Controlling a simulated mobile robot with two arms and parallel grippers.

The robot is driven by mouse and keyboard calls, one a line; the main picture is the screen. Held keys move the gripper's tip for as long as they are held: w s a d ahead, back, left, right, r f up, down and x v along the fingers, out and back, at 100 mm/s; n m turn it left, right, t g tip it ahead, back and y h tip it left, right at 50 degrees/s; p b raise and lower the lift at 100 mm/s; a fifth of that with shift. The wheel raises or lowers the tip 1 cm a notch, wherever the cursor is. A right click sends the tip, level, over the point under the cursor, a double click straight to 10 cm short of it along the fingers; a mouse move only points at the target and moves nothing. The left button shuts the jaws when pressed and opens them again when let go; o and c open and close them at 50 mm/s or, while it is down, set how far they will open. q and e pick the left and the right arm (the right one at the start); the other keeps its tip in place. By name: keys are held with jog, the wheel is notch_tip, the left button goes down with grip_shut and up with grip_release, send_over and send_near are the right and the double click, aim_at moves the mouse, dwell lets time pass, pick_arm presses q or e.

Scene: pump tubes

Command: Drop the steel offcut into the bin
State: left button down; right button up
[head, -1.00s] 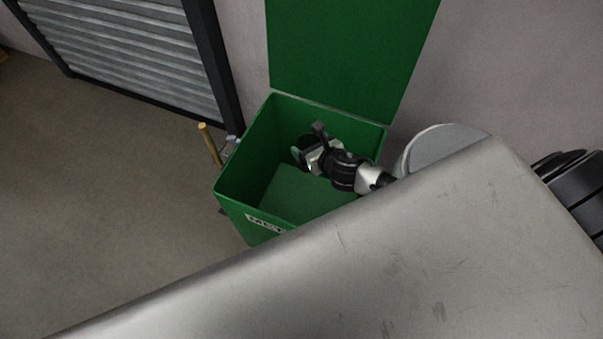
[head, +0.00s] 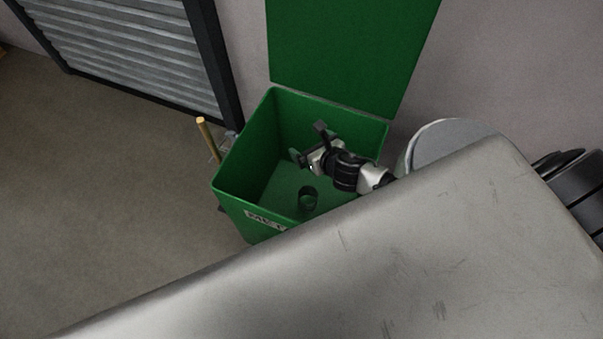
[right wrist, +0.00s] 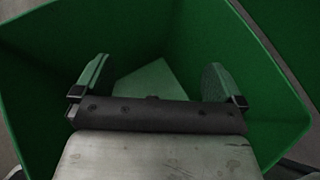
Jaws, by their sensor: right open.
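The green bin (head: 232,203) stands open with its lid (head: 350,50) raised against the wall. The steel offcut (head: 308,198), a short dark ring-like piece, is inside the bin, low down and clear of my gripper. My right gripper (head: 300,158) reaches over the bin opening, open and empty. In the right wrist view its two fingers (right wrist: 155,82) are spread wide above the bin floor, with nothing between them. The offcut does not show in the right wrist view. My left gripper is not in view.
A large grey metal surface (head: 400,260) fills the foreground and hides the bin's near right corner. A round grey drum-like thing (head: 445,142) stands right of the bin. A wooden handle (head: 207,138) leans at its left. The floor at left (head: 90,200) is clear.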

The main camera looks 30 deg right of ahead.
jog(key=p+v, duration=0.1)
jog(key=v, duration=0.9)
jog(key=shift+s, duration=0.15)
